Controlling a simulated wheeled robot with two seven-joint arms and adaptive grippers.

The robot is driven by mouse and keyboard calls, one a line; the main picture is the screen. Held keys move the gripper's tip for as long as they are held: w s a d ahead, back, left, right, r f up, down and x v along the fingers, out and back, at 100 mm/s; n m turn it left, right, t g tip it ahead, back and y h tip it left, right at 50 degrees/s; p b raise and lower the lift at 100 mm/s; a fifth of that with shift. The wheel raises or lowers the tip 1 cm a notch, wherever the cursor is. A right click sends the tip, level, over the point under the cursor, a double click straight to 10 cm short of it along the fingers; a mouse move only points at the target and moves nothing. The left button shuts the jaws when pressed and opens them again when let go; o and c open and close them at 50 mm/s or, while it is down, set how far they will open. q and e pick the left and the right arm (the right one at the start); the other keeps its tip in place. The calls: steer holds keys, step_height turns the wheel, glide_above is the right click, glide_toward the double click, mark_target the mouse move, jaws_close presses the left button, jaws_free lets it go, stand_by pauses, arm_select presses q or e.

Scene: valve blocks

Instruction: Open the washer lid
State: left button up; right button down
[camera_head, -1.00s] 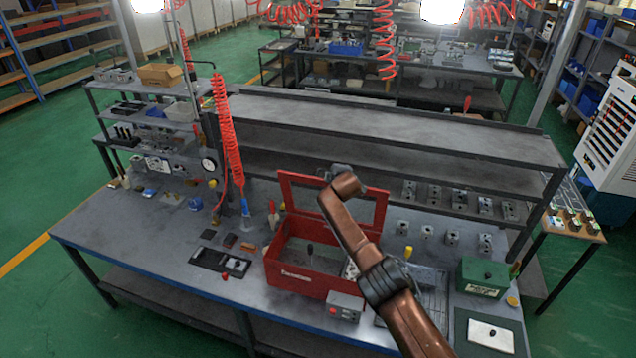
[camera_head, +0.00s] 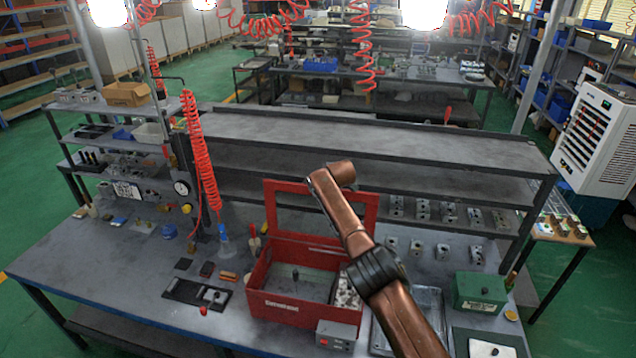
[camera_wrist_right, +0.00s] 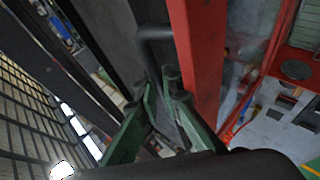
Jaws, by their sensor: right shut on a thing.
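The washer is a red box (camera_head: 285,309) on the workbench. Its red-framed lid (camera_head: 290,187) with a window stands raised at the back edge, and the inside of the box shows. My right arm reaches across the lid from the lower right in the head view, and its gripper is hidden there. In the right wrist view my right gripper (camera_wrist_right: 172,76), with green fingers, is shut on the dark bent handle (camera_wrist_right: 152,34) beside the red lid frame (camera_wrist_right: 197,50). My left gripper is in neither view.
A grey control box (camera_head: 336,335) stands at the washer's front right corner. A green box (camera_head: 481,291) and a metal tray lie to the right. A black tray (camera_head: 184,292) lies to the left. A grey shelf (camera_head: 350,140) stands behind the lid.

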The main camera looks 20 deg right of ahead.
steer(key=shift+w+d+r, duration=0.25)
steer(key=shift+w+d, duration=0.2)
steer(key=shift+w, duration=0.1)
steer(key=c, duration=2.3)
jaws_free()
steer(key=shift+c, duration=0.2)
steer(key=shift+s, duration=0.1)
steer(key=shift+d+f, duration=0.1)
steer(key=shift+f, duration=0.1)
